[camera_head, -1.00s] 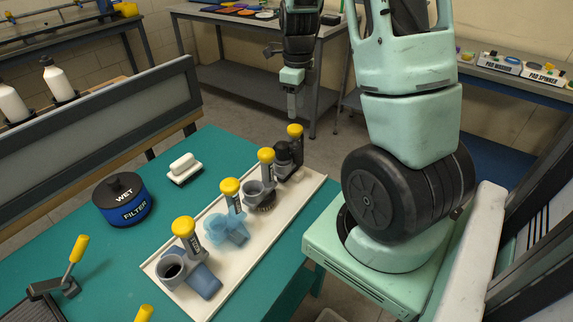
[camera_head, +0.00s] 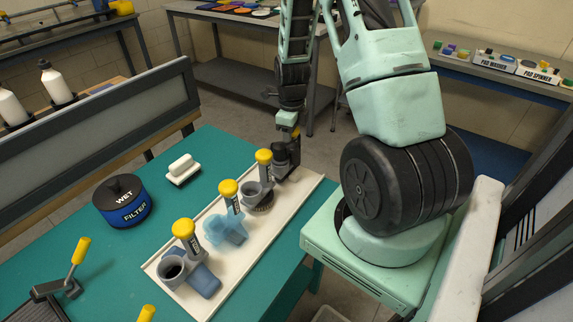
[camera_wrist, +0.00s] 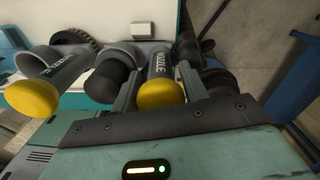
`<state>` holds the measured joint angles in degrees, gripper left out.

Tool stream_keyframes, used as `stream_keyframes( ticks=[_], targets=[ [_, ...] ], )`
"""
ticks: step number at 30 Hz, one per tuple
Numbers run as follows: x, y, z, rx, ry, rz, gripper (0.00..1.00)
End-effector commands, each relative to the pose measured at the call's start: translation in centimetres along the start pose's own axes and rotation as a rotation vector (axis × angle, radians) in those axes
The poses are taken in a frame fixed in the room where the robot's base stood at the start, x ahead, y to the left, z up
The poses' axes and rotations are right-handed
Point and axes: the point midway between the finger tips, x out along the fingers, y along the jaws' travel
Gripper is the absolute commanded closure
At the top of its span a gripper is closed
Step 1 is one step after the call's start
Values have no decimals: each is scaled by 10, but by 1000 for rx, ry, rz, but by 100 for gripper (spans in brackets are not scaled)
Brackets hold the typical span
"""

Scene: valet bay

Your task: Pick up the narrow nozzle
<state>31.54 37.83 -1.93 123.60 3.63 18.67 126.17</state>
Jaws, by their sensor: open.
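The narrow nozzle is a black piece (camera_head: 281,158) with a grey handle and yellow cap, standing at the far end of the white tray (camera_head: 312,181). In the wrist view its handle, lettered NOZZLE (camera_wrist: 159,66), and yellow cap lie between my two fingers. My gripper (camera_head: 295,145) is open and pointed down around this handle, one finger on each side. I cannot tell whether either finger touches it. In the head view my gripper hides most of the handle and cap.
A WET FILTER canister (camera_head: 124,203) and a white block (camera_head: 183,169) sit on the green table (camera_head: 90,262).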

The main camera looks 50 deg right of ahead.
Motion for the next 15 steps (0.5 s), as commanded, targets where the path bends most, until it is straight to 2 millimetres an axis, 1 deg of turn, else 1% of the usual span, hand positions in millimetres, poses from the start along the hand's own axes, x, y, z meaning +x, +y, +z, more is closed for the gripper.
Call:
stream_keyframes(
  ticks=[4, 5, 6, 7, 8, 15],
  targets=[
    [0, 0, 0, 0, -1, -1, 56],
    [0, 0, 0, 0, -1, -1, 59],
    [0, 0, 0, 0, -1, -1, 70],
    [0, 0, 0, 0, -1, -1, 78],
    [0, 0, 0, 0, -1, -1, 83],
    [-1, -1, 0, 0, -1, -2, 83]
  ],
)
